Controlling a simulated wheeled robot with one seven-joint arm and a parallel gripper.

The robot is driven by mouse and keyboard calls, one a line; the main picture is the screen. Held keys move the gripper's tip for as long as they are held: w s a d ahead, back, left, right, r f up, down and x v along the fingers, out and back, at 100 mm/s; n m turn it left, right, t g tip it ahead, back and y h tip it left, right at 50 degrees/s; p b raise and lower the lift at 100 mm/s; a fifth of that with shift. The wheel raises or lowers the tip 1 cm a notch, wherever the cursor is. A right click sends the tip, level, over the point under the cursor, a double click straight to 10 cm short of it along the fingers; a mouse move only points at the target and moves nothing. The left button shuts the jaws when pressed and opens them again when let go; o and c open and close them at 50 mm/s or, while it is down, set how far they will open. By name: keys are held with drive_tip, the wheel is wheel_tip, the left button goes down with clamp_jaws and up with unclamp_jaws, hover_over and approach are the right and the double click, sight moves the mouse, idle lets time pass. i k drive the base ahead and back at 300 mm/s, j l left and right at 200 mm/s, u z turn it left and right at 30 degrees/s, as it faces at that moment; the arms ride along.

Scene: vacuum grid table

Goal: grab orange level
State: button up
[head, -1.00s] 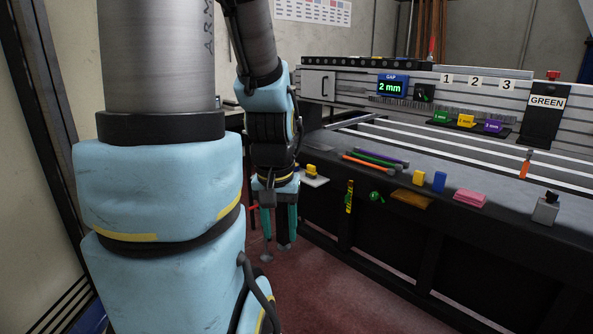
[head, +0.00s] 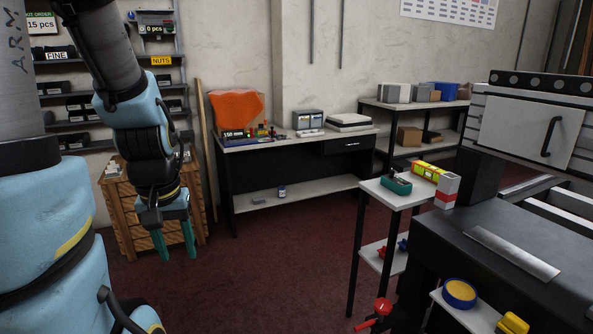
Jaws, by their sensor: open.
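I cannot make out an orange level for certain in the head view. A long yellow piece with green patches (head: 428,172) lies on the small white side table, and I cannot tell whether it is a level. My gripper (head: 174,245) hangs at the left with its teal fingers pointing down. The fingers are apart with nothing between them. It is over the red floor, well away from the side table.
The side table (head: 378,187) also holds a teal tray (head: 397,184) and a white-and-red box (head: 447,190). The dark machine table (head: 470,275) fills the lower right. A black workbench (head: 285,147) with an orange cloth (head: 237,108) stands behind. The red floor between is clear.

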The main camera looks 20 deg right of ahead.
sight(429, 172)
drive_tip(key=i+z, duration=0.1)
drive_tip(key=i, duration=0.4)
drive_tip(key=i+j+z, duration=0.1)
drive_tip(key=i, duration=0.4)
drive_tip(key=i+j+z, duration=0.1)
drive_tip(key=i, duration=0.4)
drive_tip(key=i+j+z, duration=0.1)
drive_tip(key=i+j, duration=0.15)
drive_tip(key=i, duration=0.25)
